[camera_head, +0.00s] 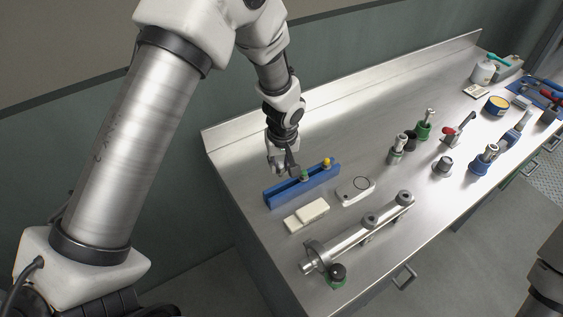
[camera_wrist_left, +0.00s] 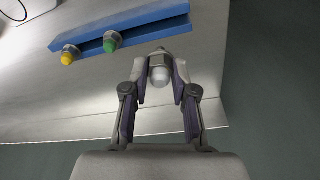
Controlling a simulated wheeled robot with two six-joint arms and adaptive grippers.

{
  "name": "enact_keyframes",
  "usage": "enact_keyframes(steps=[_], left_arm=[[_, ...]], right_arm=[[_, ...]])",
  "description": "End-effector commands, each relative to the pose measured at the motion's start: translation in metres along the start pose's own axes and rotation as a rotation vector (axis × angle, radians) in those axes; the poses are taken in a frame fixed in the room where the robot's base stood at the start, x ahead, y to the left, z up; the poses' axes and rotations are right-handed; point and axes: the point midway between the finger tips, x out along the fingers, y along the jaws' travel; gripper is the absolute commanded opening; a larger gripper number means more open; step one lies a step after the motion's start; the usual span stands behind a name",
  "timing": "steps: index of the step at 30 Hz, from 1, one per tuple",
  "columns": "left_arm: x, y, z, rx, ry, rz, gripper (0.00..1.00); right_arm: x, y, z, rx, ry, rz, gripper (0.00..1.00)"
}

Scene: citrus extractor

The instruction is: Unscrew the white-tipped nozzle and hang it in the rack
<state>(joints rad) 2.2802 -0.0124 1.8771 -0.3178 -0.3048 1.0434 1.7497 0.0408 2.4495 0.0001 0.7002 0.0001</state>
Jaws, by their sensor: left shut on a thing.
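The white-tipped nozzle (camera_wrist_left: 160,68) has a grey metal collar and a pale tip. My left gripper (camera_wrist_left: 160,80) is shut on it, a finger on each side of the collar. The rack is a blue bar; it shows in the left wrist view (camera_wrist_left: 135,26) and in the head view (camera_head: 282,196). A green-tipped nozzle (camera_wrist_left: 111,43) and a yellow-tipped nozzle (camera_wrist_left: 69,56) sit along its edge. In the head view my left gripper (camera_head: 283,172) is at the rack's left part; its fingers hide the nozzle. I cannot tell whether nozzle and rack touch.
A metal cylinder assembly (camera_head: 345,242) lies in front of the rack. Several metal fittings stand to the right, including a green-based one (camera_head: 424,128). The bench behind the rack is clear.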

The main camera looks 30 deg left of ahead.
Motion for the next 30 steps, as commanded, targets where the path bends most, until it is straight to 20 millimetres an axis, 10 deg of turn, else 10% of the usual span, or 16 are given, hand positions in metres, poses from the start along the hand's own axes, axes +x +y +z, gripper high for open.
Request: enact_keyframes(steps=[16,30], left_arm=[[0.075,0.0,0.011,0.0,-0.001,0.0,0.07],[0.081,0.0,0.013,0.0,-0.001,0.0,0.07]], right_arm=[[0.07,0.0,0.0,-0.001,0.0,0.0,0.4],[0.075,0.0,0.0,-0.001,0.0,0.0,0.4]])
